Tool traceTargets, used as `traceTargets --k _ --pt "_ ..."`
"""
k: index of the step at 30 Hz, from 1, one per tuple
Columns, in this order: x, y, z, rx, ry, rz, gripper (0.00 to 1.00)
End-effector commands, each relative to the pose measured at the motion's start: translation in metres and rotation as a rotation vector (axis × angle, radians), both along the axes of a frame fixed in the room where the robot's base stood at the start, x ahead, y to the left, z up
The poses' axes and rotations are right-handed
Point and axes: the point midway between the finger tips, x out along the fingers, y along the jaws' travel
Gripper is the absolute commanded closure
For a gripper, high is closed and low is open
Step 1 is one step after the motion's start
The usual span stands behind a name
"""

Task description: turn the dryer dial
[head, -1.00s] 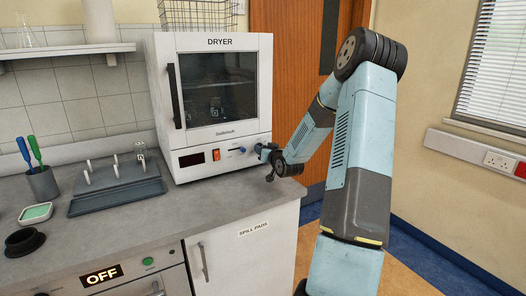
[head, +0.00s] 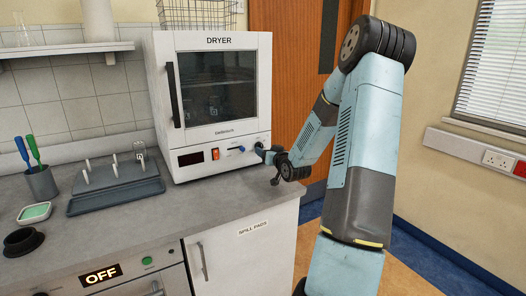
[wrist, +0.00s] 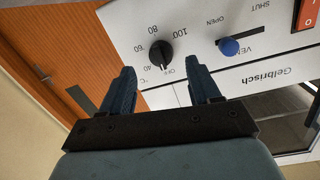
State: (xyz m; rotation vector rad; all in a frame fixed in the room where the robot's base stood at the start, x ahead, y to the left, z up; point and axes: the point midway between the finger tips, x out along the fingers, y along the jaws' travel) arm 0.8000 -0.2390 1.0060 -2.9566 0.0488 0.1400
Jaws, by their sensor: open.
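The dryer (head: 228,39) is a white box on the worktop with a dark window. In the head view my gripper (head: 262,151) is at the lower right of the dryer's front panel and hides the dial.
A blue vent slider (wrist: 229,46) sits beside the dial, with an orange-red rocker switch (wrist: 308,13) beyond it. The dryer's display (head: 190,158) looks dark. A grey peg rack (head: 115,190) stands left of the dryer. The worktop (head: 215,199) in front is clear.

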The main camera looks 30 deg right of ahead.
Motion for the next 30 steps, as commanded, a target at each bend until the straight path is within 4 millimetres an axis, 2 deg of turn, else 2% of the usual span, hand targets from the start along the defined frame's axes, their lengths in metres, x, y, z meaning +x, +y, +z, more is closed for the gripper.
traceTargets --k 3,9,15,20,30 --pt "-0.025 0.001 0.002 -0.001 0.001 0.000 0.38" --pt "-0.062 0.001 0.005 0.000 0.003 0.000 0.38" --pt "-0.085 0.002 0.007 0.000 0.002 -0.001 0.38" --pt "-0.092 0.002 0.007 0.001 0.002 0.000 0.38" --pt "-0.093 0.003 0.007 0.001 0.002 0.000 0.38"
